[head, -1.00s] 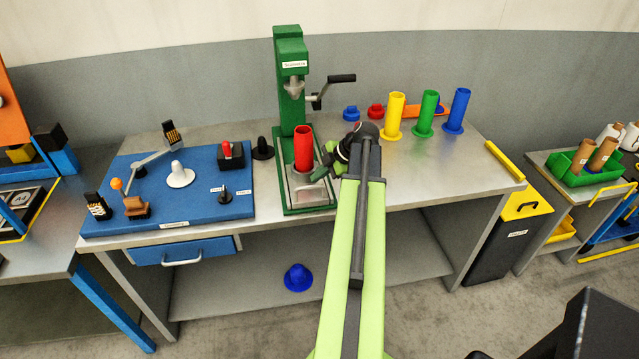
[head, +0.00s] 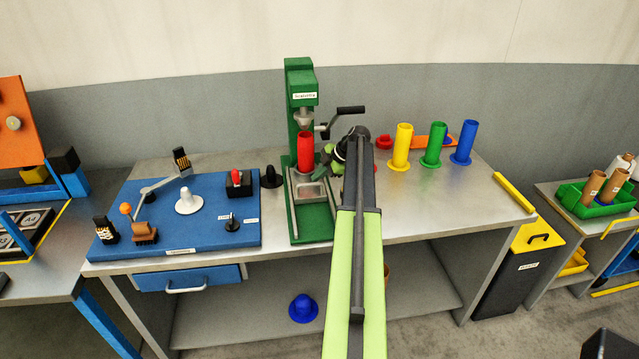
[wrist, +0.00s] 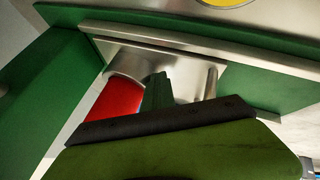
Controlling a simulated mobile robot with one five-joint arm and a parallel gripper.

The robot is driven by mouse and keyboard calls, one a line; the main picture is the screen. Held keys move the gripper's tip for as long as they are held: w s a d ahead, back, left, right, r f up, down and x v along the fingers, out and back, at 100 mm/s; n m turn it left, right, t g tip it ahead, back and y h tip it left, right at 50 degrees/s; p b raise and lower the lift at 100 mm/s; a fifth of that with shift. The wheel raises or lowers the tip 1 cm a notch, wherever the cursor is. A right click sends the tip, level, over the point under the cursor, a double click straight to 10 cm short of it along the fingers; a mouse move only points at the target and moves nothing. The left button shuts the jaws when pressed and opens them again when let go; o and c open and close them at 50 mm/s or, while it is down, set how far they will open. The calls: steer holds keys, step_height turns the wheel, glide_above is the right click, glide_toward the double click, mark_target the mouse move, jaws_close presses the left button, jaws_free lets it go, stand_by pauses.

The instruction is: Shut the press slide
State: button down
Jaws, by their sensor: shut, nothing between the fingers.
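The green press (head: 300,110) stands at the back of the workbench. Its slide (head: 303,174) carries an upright red tube (head: 305,150) close under the press's silver nose. The slide also shows as a silver block in the wrist view (wrist: 135,62), with the red tube (wrist: 108,105) beside it. A bare silver frame (head: 309,192) lies on the green base in front. My gripper (head: 326,162) is shut and empty, just right of the tube and slide. In the wrist view its green fingertip (wrist: 157,92) overlaps the slide; I cannot tell whether they touch.
A crank handle (head: 349,111) juts right from the press above my gripper. Yellow (head: 402,146), green (head: 435,145) and blue (head: 463,142) bobbins stand to the right. A blue board (head: 175,223) with small parts fills the left. Bare bench lies at front right.

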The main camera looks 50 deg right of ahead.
steer(key=shift+w+d, duration=0.45)
steer(key=shift+w, duration=0.1)
steer(key=shift+r, duration=0.1)
steer(key=shift+w, duration=0.1)
steer(key=shift+d+r, duration=0.1)
steer(key=shift+r, duration=0.1)
steer(key=p+v, duration=0.8)
steer(key=v, duration=0.1)
steer(key=shift+s, duration=0.5)
